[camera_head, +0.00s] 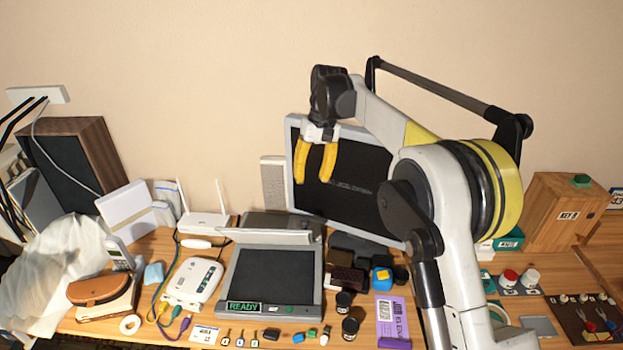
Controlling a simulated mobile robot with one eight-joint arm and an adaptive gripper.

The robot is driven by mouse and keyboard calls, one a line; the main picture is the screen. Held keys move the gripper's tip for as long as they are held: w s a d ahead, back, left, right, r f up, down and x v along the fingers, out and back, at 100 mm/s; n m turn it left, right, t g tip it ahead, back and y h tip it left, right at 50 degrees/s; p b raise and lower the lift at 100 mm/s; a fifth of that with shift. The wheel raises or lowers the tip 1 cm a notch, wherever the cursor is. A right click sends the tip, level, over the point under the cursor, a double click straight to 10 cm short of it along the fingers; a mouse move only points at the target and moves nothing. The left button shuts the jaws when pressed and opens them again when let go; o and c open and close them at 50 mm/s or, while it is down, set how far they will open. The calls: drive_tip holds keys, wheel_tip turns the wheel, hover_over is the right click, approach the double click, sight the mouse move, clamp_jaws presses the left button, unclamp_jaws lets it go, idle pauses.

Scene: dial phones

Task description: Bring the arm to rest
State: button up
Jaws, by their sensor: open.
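My gripper (317,161) has yellow fingers that point down and stand apart, with nothing between them. It hangs in the air above the desk, in front of the left part of a dark monitor (352,178). My arm rises from the lower right, bends at a large yellow and black joint, and reaches left to the gripper. The arm hides part of the monitor and of the desk behind it.
The wooden desk (151,243) is crowded. A device reading READY (271,283) stands below the gripper, with a white router (203,222) behind its left side. Small bottles, a purple packet (392,318) and a KEY box (565,213) lie rightward.

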drive_tip(key=shift+d+r, duration=0.1)
drive_tip(key=s+d+r+m+t+b, duration=0.1)
drive_tip(key=s+d+r+t+b, duration=0.15)
drive_tip(key=s+d, duration=0.55)
drive_tip(key=s+d+r+m+t+b, duration=0.15)
drive_tip(key=s+d+r, duration=0.25)
drive_tip(key=s+d, duration=0.4)
drive_tip(key=s+d+f+t, duration=0.1)
drive_tip(key=s+d+f, duration=0.2)
drive_tip(key=s, duration=0.3)
drive_tip(key=s+d+f+m+t+h+b, duration=0.1)
drive_tip(key=s+d+f, duration=0.2)
drive_tip(key=s, duration=0.3)
drive_tip(key=s+d+f+m+t, duration=0.1)
drive_tip(key=s+d+f, duration=0.2)
drive_tip(key=s+f, duration=0.2)
drive_tip(key=shift+s+d+f+t+h+b, duration=0.3)
drive_tip(key=shift+s+t+b, duration=0.1)
drive_tip(key=shift+s, duration=0.6)
drive_tip(key=c, duration=0.3)
